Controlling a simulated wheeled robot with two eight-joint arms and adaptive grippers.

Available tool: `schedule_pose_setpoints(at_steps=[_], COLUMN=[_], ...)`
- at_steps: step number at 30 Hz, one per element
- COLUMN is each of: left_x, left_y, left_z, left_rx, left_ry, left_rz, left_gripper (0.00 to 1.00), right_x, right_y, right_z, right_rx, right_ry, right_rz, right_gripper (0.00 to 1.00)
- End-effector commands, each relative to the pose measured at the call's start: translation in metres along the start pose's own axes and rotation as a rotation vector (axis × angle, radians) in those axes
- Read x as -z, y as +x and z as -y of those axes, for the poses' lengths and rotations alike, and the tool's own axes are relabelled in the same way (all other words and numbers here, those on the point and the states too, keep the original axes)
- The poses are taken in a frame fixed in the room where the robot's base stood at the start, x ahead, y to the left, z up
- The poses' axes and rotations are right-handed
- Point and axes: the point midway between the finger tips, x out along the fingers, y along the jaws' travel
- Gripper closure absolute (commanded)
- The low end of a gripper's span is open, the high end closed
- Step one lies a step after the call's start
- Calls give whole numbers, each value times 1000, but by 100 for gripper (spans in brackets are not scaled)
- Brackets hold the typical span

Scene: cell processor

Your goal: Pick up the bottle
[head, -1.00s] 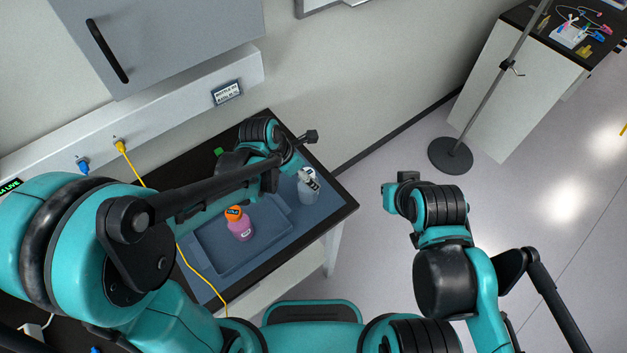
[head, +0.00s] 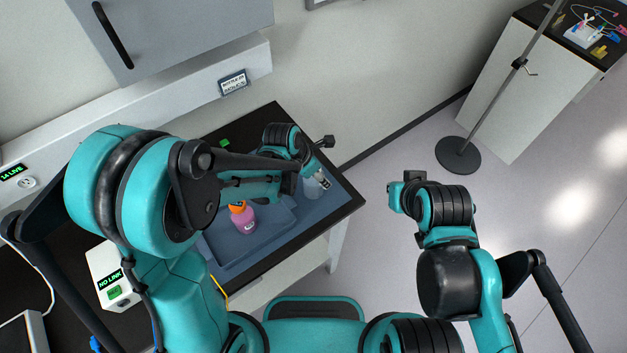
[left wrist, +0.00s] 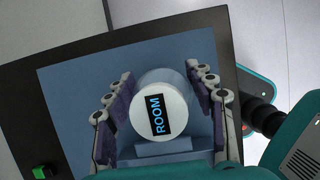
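A clear-white bottle (head: 312,187) stands at the right end of the blue mat, partly hidden by my left gripper (head: 322,177). In the left wrist view its round white cap (left wrist: 160,115) reads "ROOM" and sits between the two fingers of my left gripper (left wrist: 160,78). The fingers are apart, one on each side, with a gap visible on the left; contact on the right is unclear. A pink bottle (head: 244,224) with an orange cap stands upright in the blue tray (head: 275,232), partly behind my left arm. My right gripper (head: 400,190) is off the table; its fingers are not clear.
The dark table (head: 352,205) ends just right of the mat. A green object (head: 224,142) lies near its back edge, and a white box (head: 110,275) stands at the left. A pole stand (head: 458,155) is on the floor at right.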

Motion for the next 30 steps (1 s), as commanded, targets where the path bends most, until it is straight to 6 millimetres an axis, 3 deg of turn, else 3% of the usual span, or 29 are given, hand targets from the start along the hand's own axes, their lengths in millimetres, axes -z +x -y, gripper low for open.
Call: schedule_pose_setpoints(at_steps=[11, 18, 30], left_x=[-2, -16, -64], left_y=[-6, -41, -76], left_z=[0, 0, 84], left_rx=[0, 0, 2], left_ry=[0, 0, 6], left_rz=[0, 0, 0], left_gripper=[84, 84, 84], right_x=[1, 8, 15], right_y=[-2, -10, -21], right_z=[0, 0, 0], right_rx=[0, 0, 0], right_ry=[0, 0, 0], right_rz=[0, 0, 0], right_gripper=[100, 100, 100])
